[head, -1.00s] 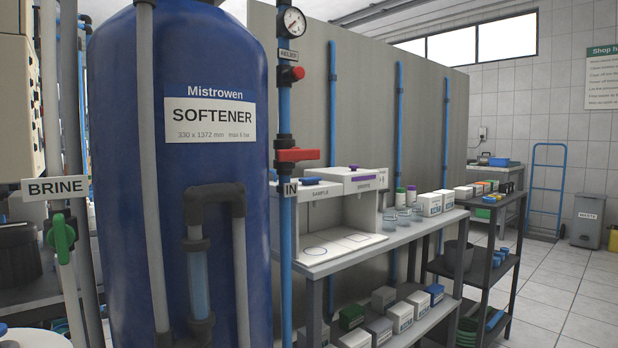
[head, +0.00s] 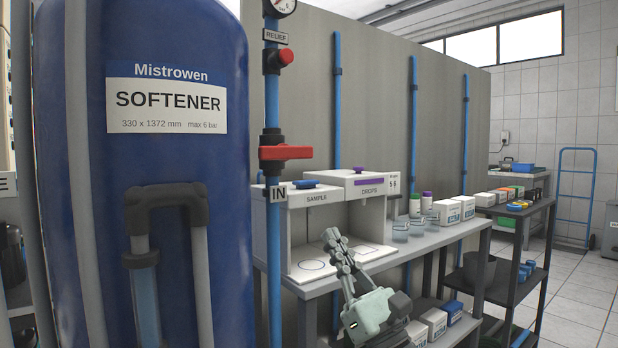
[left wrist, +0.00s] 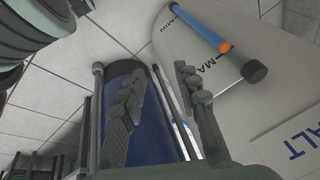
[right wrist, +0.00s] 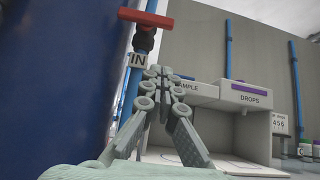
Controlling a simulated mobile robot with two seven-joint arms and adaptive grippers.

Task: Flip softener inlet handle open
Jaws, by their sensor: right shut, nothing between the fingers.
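The softener inlet handle (head: 286,152) is a red lever on a black valve on the blue pipe, above the IN tag (head: 277,191). It lies crosswise to the pipe and points right. It also shows at the top of the right wrist view (right wrist: 146,17). My right gripper (head: 333,238) is shut and empty, below and right of the handle, apart from it. Its closed fingertips (right wrist: 160,73) lie below the handle in the right wrist view. My left gripper (left wrist: 158,82) shows only in the left wrist view, open, its fingers wide apart with nothing gripped.
The blue softener tank (head: 160,240) stands left of the pipe. A red relief knob (head: 287,56) sits higher on the same pipe. A bench (head: 330,285) with a white sample and drops box (head: 364,218) stands right of and behind the pipe.

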